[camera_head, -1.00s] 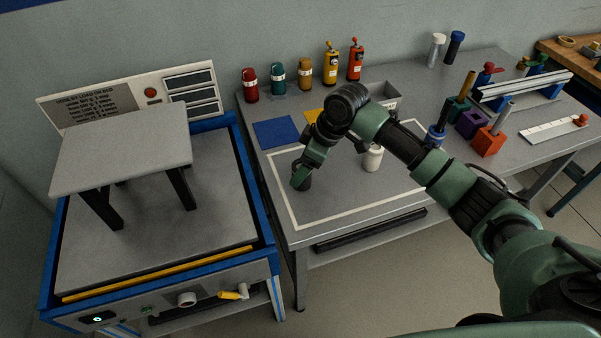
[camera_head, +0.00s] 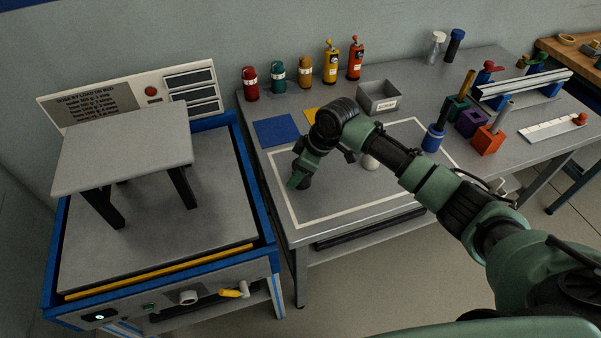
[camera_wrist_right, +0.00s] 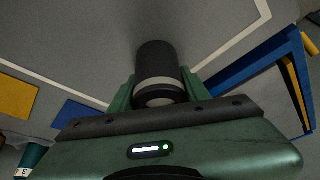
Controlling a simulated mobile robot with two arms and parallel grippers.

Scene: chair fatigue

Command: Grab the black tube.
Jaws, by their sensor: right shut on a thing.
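The black tube (camera_wrist_right: 157,62), with a pale band near one end, is between the two green fingers of my right gripper (camera_wrist_right: 156,88) in the right wrist view. The fingers are shut on its sides. In the head view my right gripper (camera_head: 299,180) is over the left part of the white-outlined area on the table, and the tube is mostly hidden by it. I cannot tell whether the tube touches the table. My left gripper is not in view.
A white object (camera_head: 370,162) stands right of the gripper, partly hidden by my arm. A blue mat (camera_head: 276,131) and a grey bin (camera_head: 379,97) lie behind. Several coloured bottles line the back. The blue-framed test bench (camera_head: 255,205) stands to the left.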

